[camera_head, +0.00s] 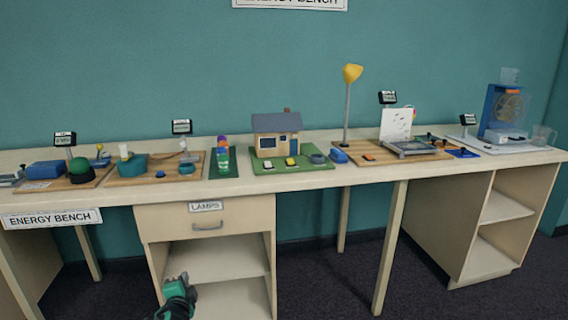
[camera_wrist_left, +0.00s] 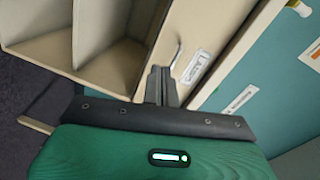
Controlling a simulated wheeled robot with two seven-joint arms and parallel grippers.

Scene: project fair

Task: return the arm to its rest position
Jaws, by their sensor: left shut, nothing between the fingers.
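My left gripper (camera_head: 181,283) is low at the bottom of the head view, in front of the open shelves under the bench. Its green body and dark fingers also show in the left wrist view (camera_wrist_left: 160,85), where the fingers are together and hold nothing. Past the fingertips in the wrist view are the drawer handle (camera_wrist_left: 176,54) and the drawer label (camera_wrist_left: 196,66); the gripper appears apart from them. My right gripper is not in view.
The long bench (camera_head: 355,182) carries several exhibits, among them a model house (camera_head: 277,137) and a yellow lamp (camera_head: 352,74). A shut drawer labelled LAMPS (camera_head: 234,216) sits above open shelves (camera_head: 215,262). Dark floor (camera_head: 335,285) is free between the cabinets.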

